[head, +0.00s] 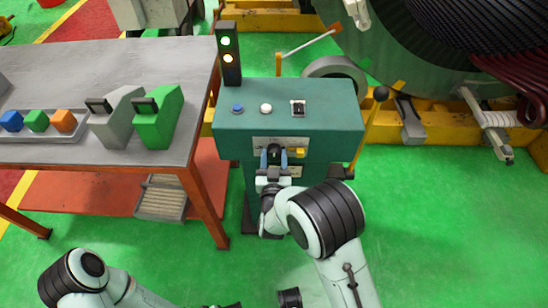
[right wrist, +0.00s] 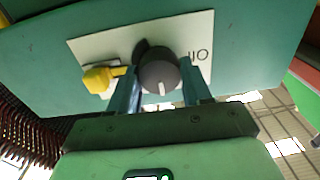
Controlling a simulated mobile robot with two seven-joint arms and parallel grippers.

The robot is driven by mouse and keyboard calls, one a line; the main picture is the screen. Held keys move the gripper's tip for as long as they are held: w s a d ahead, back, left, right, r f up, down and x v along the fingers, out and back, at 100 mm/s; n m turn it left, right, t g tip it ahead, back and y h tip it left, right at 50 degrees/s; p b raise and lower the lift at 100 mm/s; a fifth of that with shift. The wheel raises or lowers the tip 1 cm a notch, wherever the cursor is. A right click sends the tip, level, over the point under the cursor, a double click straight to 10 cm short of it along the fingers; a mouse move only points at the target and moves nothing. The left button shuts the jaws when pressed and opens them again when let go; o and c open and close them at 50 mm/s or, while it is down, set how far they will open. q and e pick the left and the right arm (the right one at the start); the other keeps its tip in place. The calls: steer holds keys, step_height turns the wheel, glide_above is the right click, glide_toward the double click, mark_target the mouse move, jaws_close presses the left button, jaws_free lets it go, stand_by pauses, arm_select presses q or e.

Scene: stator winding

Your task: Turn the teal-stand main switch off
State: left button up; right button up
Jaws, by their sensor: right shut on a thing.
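The teal stand (head: 330,118) stands in the middle of the head view. On its front is a pale plate (head: 295,141) that carries the main switch, a round dark grey knob (right wrist: 158,70) with a white pointer mark, seen in the right wrist view. The mark points toward the bottom of that view. My right gripper (head: 274,153) is at the stand's front, its fingers on both sides of the knob and shut on it. It also shows in the right wrist view (right wrist: 162,88).
Beside the knob is a yellow part (right wrist: 98,79). The stand's top has a blue button (head: 237,108), a white button (head: 266,108) and a small switch (head: 298,108). A workbench (head: 160,60) stands left; green floor is free in front.

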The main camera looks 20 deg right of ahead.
steer(key=shift+n+p, duration=0.8)
steer(key=shift+n, duration=0.5)
steer(key=n+p, duration=0.2)
steer(key=n, duration=0.2)
steer(key=shift+a, duration=0.1)
steer(key=n+p, duration=0.3)
steer(key=n, duration=0.3)
steer(key=shift+n, duration=0.4)
arm_select(q)
steer(key=s+r+g+p, duration=0.1)
steer(key=s+r, duration=0.3)
steer(key=r, duration=0.3)
steer(key=shift+s+d+g+p, duration=0.2)
steer(key=shift+d+g+p, duration=0.1)
steer(key=shift+d+g, duration=0.15)
arm_select(e)
steer(key=shift+f+n, duration=0.15)
steer(key=shift+n, duration=2.05)
arm_select(q)
steer(key=shift+r, duration=0.15)
arm_select(e)
steer(key=o, duration=1.1)
steer(key=shift+c, duration=0.2)
steer(key=shift+s, duration=0.1)
